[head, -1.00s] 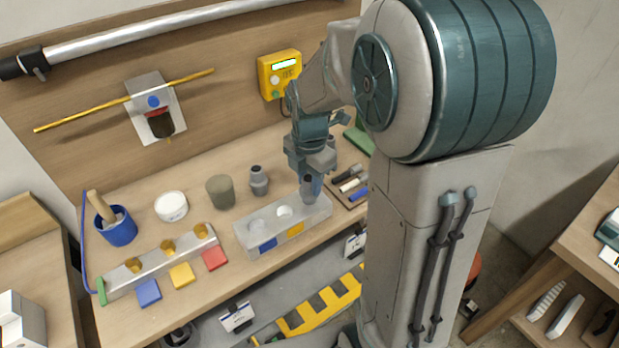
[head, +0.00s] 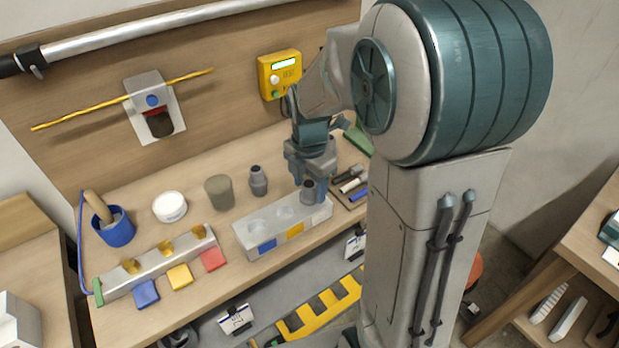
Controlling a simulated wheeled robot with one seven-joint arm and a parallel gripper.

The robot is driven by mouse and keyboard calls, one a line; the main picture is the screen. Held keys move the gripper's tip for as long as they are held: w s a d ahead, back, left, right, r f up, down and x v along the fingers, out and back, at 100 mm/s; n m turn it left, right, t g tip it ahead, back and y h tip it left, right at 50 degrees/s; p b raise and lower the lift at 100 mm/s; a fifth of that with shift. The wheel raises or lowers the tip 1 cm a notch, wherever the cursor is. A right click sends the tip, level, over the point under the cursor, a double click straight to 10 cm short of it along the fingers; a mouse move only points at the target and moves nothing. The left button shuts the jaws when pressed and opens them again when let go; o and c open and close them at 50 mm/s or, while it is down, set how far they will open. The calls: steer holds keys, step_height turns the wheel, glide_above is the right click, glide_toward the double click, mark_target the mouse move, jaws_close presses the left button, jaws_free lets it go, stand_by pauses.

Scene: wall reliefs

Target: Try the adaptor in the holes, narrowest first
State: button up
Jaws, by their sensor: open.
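A pale grey block (head: 278,238) lies near the table's front edge, with a blue and a yellow label on its front. Its left hole (head: 258,225) and middle hole (head: 285,212) look empty; the left one looks wider. A grey stepped piece, seemingly the adaptor (head: 308,195), stands upright at the block's right end; how deep it sits in a hole there cannot be told. My gripper (head: 309,177) is open directly above and around its top. A similar grey stepped piece (head: 258,181) stands on the table behind the block.
A green-grey cup (head: 219,192), a white tub (head: 170,207) and a blue pot (head: 113,230) stand to the left. A notched rail (head: 160,266) lies at front left with coloured squares before it. A tray (head: 353,186) of small rods lies right of the block.

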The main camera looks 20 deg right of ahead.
step_height(320, 180, up, 14)
stand_by(0.4)
steer(key=shift+f, duration=0.15)
stand_by(0.6)
steer(key=s+f+m+t, duration=0.1)
steer(key=s+f+m, duration=0.2)
steer(key=s+m, duration=0.4)
steer(key=s+f+m+t, duration=0.2)
steer(key=s+m, duration=0.5)
steer(key=m, duration=0.9)
steer(key=shift+s+f, duration=0.2)
steer(key=shift+f, duration=0.55)
